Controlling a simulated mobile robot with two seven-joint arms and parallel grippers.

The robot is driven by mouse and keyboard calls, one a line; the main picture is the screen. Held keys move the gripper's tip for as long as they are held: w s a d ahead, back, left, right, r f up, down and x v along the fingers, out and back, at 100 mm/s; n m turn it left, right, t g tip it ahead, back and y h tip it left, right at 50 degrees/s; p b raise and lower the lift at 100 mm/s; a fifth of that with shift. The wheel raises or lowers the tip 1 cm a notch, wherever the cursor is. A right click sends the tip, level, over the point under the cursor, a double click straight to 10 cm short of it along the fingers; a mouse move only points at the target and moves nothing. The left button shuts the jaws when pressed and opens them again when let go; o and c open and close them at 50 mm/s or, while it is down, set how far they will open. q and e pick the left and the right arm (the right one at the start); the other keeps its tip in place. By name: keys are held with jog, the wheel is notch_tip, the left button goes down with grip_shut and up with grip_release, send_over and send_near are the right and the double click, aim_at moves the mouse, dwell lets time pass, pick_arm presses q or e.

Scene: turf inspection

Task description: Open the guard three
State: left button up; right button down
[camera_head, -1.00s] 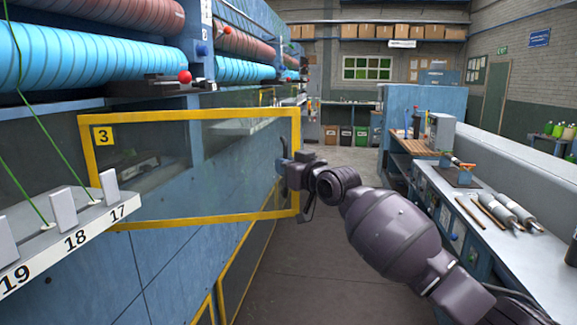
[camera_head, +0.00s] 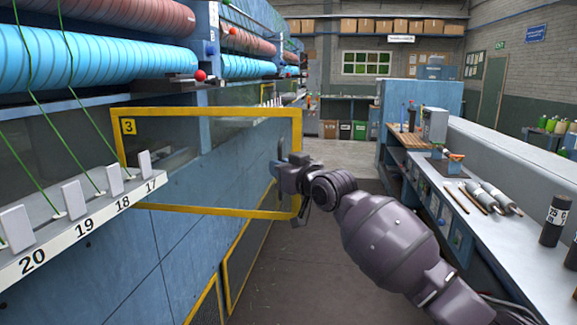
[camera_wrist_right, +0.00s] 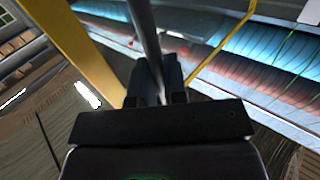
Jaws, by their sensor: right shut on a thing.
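Guard three (camera_head: 210,112) is a clear panel in a yellow frame with a "3" label at its upper left. In the head view it stands out at an angle from the blue machine front, its right edge over the aisle. My right gripper (camera_head: 279,170) is at that right edge. In the right wrist view its fingers (camera_wrist_right: 156,82) are shut on a grey bar, the guard's handle (camera_wrist_right: 146,30). The yellow frame (camera_wrist_right: 75,45) runs beside it. The grip itself is partly hidden in the head view. My left gripper is not in view.
A numbered rail (camera_head: 75,232) with white tabs and green yarns is at the left, close before the guard. Yarn rolls (camera_head: 90,62) lie above. A bench (camera_head: 480,225) with rollers and tools lines the right. The aisle floor (camera_head: 345,250) between is clear.

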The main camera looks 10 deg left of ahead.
jog(key=shift+s, duration=0.7)
jog(key=c, duration=1.2)
grip_release()
jog(key=shift+a, duration=0.15)
jog(key=v, duration=1.1)
jog(key=shift+b, duration=0.45)
jog(key=shift+w, duration=0.1)
